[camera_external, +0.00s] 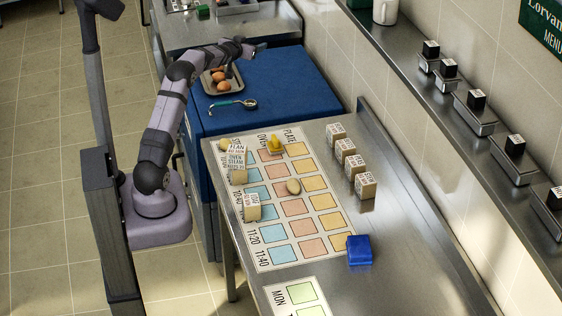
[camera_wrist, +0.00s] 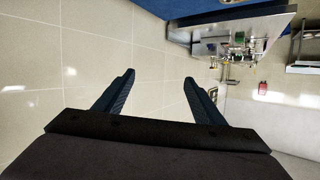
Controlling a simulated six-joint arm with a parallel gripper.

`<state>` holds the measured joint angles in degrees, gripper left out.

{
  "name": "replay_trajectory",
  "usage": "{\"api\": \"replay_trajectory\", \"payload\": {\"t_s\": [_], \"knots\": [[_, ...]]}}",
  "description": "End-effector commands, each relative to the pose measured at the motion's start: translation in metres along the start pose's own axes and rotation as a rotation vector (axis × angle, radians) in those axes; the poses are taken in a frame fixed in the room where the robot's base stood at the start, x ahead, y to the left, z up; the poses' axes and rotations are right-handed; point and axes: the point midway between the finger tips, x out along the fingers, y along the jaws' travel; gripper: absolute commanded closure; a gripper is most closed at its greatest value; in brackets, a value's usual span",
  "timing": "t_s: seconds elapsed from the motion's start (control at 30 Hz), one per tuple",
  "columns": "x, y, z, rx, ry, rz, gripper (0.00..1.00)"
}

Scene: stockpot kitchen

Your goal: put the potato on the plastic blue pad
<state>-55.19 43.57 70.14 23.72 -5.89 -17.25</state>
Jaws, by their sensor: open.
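A tan oval that looks like the potato (camera_external: 293,187) lies on the printed chart, in its middle column of squares. A second tan rounded item (camera_external: 225,144) sits at the chart's top left, partly hidden by a label block; I cannot tell what it is. A small blue block-like pad (camera_external: 359,250) lies at the chart's lower right corner. My gripper (camera_external: 260,46) is raised above the blue-topped unit, far from the potato and the pad. In the wrist view its two fingers (camera_wrist: 160,92) are apart with nothing between them.
A tray with brown eggs (camera_external: 207,87) and a green-handled tool (camera_external: 233,104) lie on the blue-topped unit (camera_external: 275,100). Cube label blocks (camera_external: 345,150) stand beside the chart (camera_external: 265,258). A yellow item (camera_external: 275,142) is near its top.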

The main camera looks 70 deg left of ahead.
Motion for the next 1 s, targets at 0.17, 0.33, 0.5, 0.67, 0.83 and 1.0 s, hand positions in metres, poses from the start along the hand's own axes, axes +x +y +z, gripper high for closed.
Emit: {"api": "replay_trajectory", "payload": {"t_s": [0.17, 0.33, 0.5, 0.67, 0.83, 1.0], "knots": [[-0.018, -0.014, 0.099, 0.029, -0.376, -0.054, 0.37], [-0.064, -0.002, 0.177, 0.089, -0.728, 0.020, 0.37], [-0.121, 0.018, 0.224, 0.189, -1.011, 0.187, 0.37], [-0.165, 0.024, 0.245, 0.330, -1.179, 0.350, 0.37], [-0.173, 0.025, 0.247, 0.432, -1.190, 0.433, 0.37], [-0.172, 0.024, 0.248, 0.454, -1.185, 0.448, 0.37]]}}
